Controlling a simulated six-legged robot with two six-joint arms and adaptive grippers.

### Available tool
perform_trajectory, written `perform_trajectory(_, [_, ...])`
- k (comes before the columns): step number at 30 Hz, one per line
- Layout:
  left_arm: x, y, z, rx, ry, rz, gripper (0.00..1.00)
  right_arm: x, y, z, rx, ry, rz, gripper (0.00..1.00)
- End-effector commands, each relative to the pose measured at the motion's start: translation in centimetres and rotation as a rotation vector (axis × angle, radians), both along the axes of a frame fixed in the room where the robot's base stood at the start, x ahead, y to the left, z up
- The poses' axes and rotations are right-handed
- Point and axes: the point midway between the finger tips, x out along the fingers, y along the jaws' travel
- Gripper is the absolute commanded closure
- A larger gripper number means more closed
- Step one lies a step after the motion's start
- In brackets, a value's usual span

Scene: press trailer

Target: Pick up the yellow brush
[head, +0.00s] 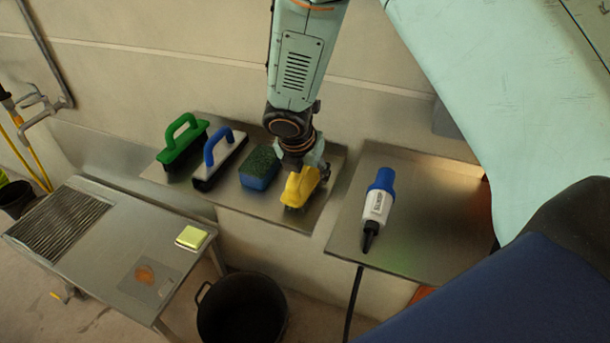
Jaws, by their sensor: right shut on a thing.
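The yellow brush (299,187) is at the right end of a metal shelf (322,203), with its dark bristles downward. My right gripper (303,163) comes down from above and is shut on the yellow brush. The gripper's fingers are partly hidden, and I cannot tell whether the bristles still touch the shelf. My left gripper is not in view.
A blue and green sponge block (259,170) sits just left of the yellow brush. Further left are a blue-handled brush (219,158) and a green brush (182,141). A black bucket (242,308) stands below.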

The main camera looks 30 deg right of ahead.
Motion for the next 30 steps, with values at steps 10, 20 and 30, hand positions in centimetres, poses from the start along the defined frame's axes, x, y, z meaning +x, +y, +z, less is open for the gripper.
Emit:
perform_trajectory(10, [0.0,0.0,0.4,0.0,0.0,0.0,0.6,0.0,0.0,0.7,0.0,-0.001,-0.001,0.78])
perform_trajectory(20, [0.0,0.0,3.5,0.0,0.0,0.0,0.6,0.0,0.0,6.8,0.0,-0.003,-0.001,0.78])
perform_trajectory(30, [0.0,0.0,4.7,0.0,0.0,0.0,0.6,0.0,0.0,10.0,-0.001,0.001,0.0,0.78])
